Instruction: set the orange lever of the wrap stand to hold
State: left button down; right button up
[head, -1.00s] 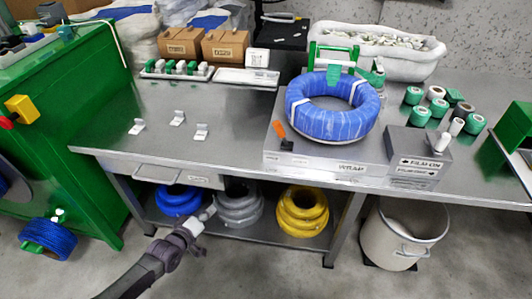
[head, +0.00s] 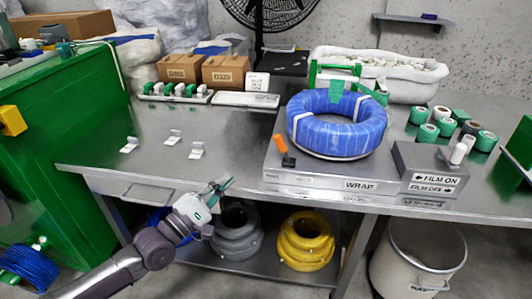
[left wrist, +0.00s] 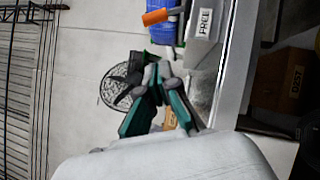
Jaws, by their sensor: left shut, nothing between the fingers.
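The wrap stand (head: 318,180) is a low grey box at the table's front edge, labelled WRAP. Its orange lever (head: 280,143) sticks up at the stand's left side from a black pivot, leaning slightly left. A wrapped blue cable coil (head: 337,125) rests on the stand. My left gripper (head: 222,188) is shut and empty in front of the table edge, left of the stand and apart from the lever. In the left wrist view the shut green-and-grey fingers (left wrist: 155,85) show below the orange lever (left wrist: 158,16), beside a label reading FREE (left wrist: 204,22). My right gripper is out of view.
A grey film switch box (head: 430,170) stands right of the coil, with several film rolls (head: 443,128) behind it. Small white brackets (head: 173,136) lie on the left tabletop. Grey (head: 235,233) and yellow coils (head: 306,240) sit on the lower shelf.

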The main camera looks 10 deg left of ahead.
aim_at(283, 148)
pick_arm(q)
jog(key=shift+w, duration=0.1)
jog(key=b+x, duration=0.1)
jog(key=x, duration=0.9)
jog(key=shift+d, duration=0.15)
jog(key=shift+w+d+r+p, duration=0.1)
jog(key=shift+d+r+p, duration=0.2)
jog(key=shift+d, duration=0.25)
jog(key=shift+w+d+r+p, duration=0.1)
jog(key=shift+d+r+p, duration=0.15)
jog(key=shift+d, duration=0.35)
jog(key=shift+w+d+r, duration=0.1)
jog(key=shift+d+r, duration=0.1)
jog(key=shift+d, duration=0.3)
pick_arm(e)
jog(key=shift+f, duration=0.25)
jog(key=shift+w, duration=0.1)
